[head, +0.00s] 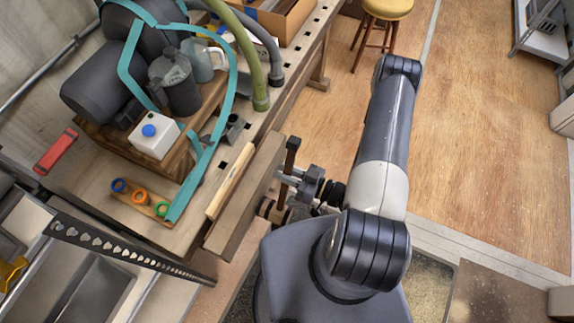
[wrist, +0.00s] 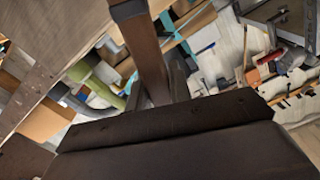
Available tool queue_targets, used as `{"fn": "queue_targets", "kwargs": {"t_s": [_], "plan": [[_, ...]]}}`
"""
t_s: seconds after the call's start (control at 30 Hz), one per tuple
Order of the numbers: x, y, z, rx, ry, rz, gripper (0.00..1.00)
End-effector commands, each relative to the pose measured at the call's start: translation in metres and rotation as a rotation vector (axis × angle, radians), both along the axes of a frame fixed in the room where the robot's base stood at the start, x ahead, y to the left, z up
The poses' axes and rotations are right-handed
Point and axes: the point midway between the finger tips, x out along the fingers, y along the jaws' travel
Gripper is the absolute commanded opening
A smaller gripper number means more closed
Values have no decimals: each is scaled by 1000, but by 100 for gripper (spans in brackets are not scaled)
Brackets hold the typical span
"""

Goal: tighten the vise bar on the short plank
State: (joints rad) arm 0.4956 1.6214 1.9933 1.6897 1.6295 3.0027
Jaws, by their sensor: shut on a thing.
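The short plank (head: 231,181) is a pale strip standing on edge at the bench's front edge, beside the brown wooden vise jaw (head: 246,200). Whether the jaw touches it along its length cannot be told from here. The vise bar (head: 292,155) is a dark brown rod in front of the jaw, running nearly upright in the head view. My gripper (head: 287,177) is shut on the bar. The screw is mostly hidden.
The workbench (head: 95,180) holds a grey machine, a white box with a blue button (head: 154,135), a teal strip (head: 215,140) and a holder with coloured rings (head: 140,196). A stool (head: 386,8) stands beyond. The wooden floor at right is clear.

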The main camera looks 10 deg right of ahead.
Motion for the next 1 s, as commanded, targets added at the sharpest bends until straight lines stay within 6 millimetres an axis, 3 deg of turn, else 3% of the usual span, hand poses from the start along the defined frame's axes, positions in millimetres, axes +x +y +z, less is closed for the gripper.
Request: {"fn": "queue_targets", "kwargs": {"t_s": [0.57, 0.6, 0.83, 1.0], "plan": [[-2, 1, -1, 11, 14, -5, 0], [-2, 1, -1, 12, 15, -5, 22], [-2, 1, -1, 12, 15, -3, 40], [-2, 1, -1, 12, 14, -2, 42]]}}
